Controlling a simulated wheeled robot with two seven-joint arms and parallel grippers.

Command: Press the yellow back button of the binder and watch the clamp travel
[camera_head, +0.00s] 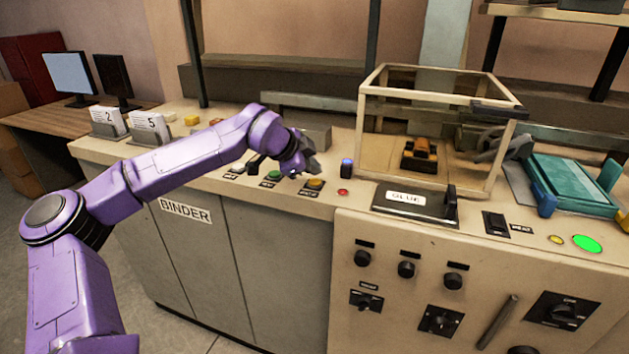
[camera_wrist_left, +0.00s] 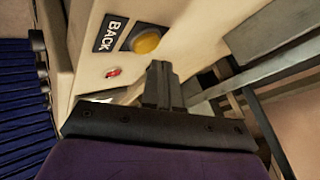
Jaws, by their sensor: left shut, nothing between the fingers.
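The round yellow back button (camera_head: 315,184) sits on the front ledge of the cream binder. In the left wrist view the yellow button (camera_wrist_left: 146,41) lies beside a dark label reading BACK (camera_wrist_left: 110,33). My left gripper (camera_head: 308,164) is shut and empty, just above and behind the button in the head view. In the left wrist view its closed fingertips (camera_wrist_left: 159,75) point toward the panel near the button, apart from it in the picture. I cannot tell the exact gap. The binder's clamp is not clearly distinguishable. My right gripper is not in view.
A green button (camera_head: 274,175) is left of the yellow one, and a small red button (camera_head: 343,192) is right of it. The glue unit's clear-walled case (camera_head: 478,178) stands farther right.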

